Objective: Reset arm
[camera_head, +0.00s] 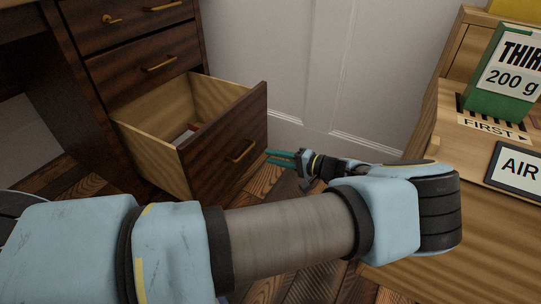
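My arm reaches across the lower part of the view, and its forearm folds back toward the middle. My gripper (281,158) has teal fingers and points left, just in front of the open drawer's dark front. Its two fingers look a little apart, with nothing seen between them. The open drawer (236,152) is the lowest one of a dark wood desk at the left.
Two closed drawers with brass handles (160,63) sit above the open one. At the right, a light wood table (455,225) holds a green box (500,85) reading "200 g" and a framed "AIR" sign (517,168). A white panelled wall (330,60) stands behind. Plank floor lies below.

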